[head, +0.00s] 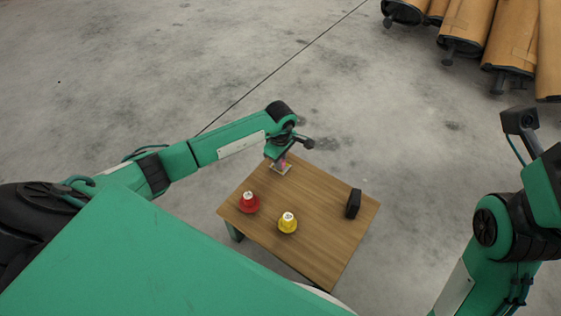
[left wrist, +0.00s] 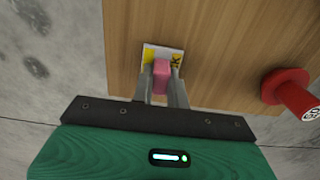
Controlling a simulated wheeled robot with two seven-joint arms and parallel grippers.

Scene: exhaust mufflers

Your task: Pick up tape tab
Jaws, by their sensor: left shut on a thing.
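The pink tape tab (left wrist: 161,76) stands between the two grey fingers of my left gripper (left wrist: 163,88) in the left wrist view. The fingers are shut on it. Behind it is a small white and yellow card (left wrist: 149,54), at the edge of the wooden table. In the head view my left gripper (head: 283,160) is low over the table's far left corner. The card (head: 281,170) shows just under it, and the tab is mostly hidden there. I cannot tell whether the tab is touching the card. My right arm is at the right, its jaws out of sight.
The wooden table (head: 310,205) holds a red knob-like piece (head: 249,204), a yellow one (head: 288,224) and a black block (head: 353,204). The red piece (left wrist: 286,88) is right of my left gripper in the wrist view. Several brown wrapped mufflers (head: 467,22) lie at the top right.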

